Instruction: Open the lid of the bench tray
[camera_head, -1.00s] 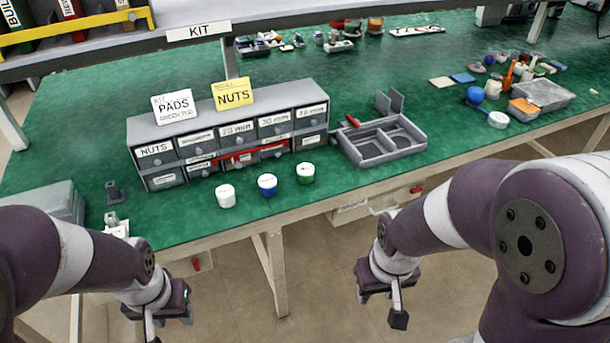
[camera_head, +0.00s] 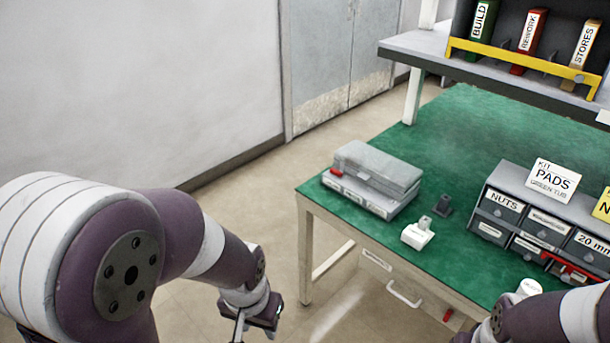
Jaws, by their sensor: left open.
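A grey box with a closed, flat lid (camera_head: 378,167) sits at the bench's left front corner and looks like the bench tray. It rests on a lighter grey base with white labels and a small red part (camera_head: 337,172) at its left end. My left gripper (camera_head: 240,328) is open, below and left of the bench, apart from the box; its lower part is near the frame edge. My right arm shows at the lower right, but its gripper is out of frame.
A labelled drawer unit (camera_head: 530,222) stands farther right. A shelf (camera_head: 470,62) overhangs the back. Green bench top (camera_head: 440,145) behind the box is clear.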

